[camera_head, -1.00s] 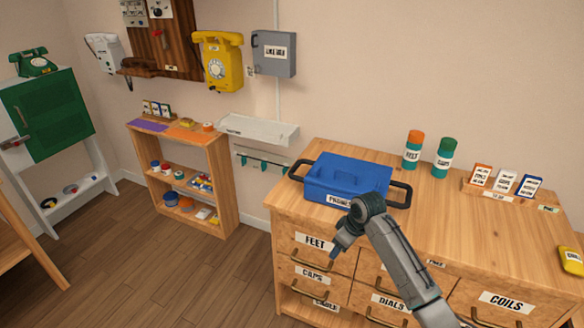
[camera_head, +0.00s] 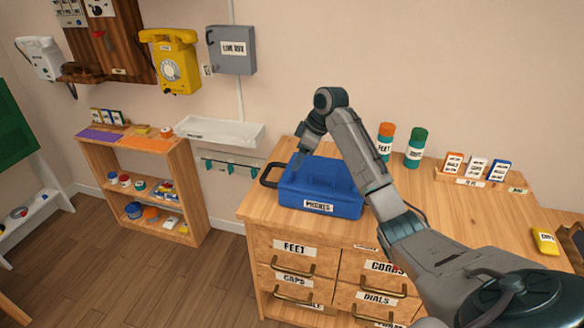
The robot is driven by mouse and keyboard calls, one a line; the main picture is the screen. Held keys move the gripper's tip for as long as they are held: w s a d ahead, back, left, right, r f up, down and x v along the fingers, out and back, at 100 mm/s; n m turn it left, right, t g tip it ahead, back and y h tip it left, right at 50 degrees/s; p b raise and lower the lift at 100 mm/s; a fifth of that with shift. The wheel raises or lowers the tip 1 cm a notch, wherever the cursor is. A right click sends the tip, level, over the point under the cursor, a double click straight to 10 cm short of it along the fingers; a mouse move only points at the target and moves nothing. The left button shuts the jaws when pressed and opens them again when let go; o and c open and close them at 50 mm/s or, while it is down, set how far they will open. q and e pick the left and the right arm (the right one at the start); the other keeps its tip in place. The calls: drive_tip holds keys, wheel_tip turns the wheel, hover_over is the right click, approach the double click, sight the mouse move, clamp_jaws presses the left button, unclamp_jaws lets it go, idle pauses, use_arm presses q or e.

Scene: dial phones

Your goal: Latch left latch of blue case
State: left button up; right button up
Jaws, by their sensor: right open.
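My left gripper is not in view.
An orange-capped bottle (camera_head: 385,138) and a green-capped bottle (camera_head: 416,147) stand behind my right arm. A card rack (camera_head: 470,181) and a yellow object (camera_head: 544,241) are farther right. The wooden drawer cabinet (camera_head: 270,217) has bare top at its front left corner.

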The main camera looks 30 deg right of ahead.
sight(291, 173)
drive_tip(key=x, duration=0.6)
drive_tip(key=shift+w+f+p, duration=0.1)
drive_tip(key=shift+f+p, duration=0.15)
drive_tip(key=shift+p, duration=0.15)
drive_tip(key=shift+c, duration=0.4)
